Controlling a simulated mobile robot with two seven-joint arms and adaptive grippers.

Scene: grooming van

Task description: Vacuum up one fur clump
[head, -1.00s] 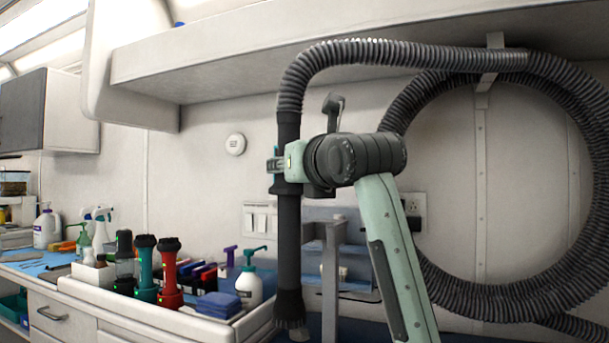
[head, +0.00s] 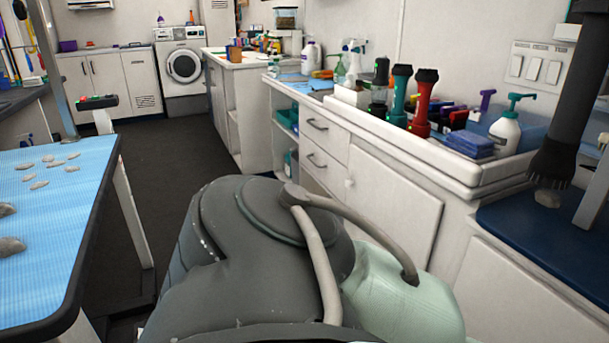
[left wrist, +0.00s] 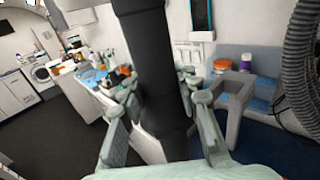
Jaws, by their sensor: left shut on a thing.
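In the left wrist view my left gripper (left wrist: 162,98) is shut around a black vacuum wand (left wrist: 150,60), one finger on each side. The wand also shows in the head view at the right edge (head: 575,90), upright, with its brush end (head: 553,160) low. A grey fur clump (head: 548,198) lies on a dark blue surface (head: 535,235) right below the brush; I cannot tell whether they touch. Several more fur clumps (head: 10,246) lie on the light blue table mat (head: 50,215) at the left. My right gripper is not in view.
A white counter (head: 460,180) holds a red clipper (head: 423,105), a teal one (head: 398,95), folded blue cloths (head: 470,143) and a pump bottle (head: 506,128). A grey frame (left wrist: 236,100) stands right of the wand, beside the ribbed hose (left wrist: 298,60). The dark floor (head: 180,150) between table and counter is clear.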

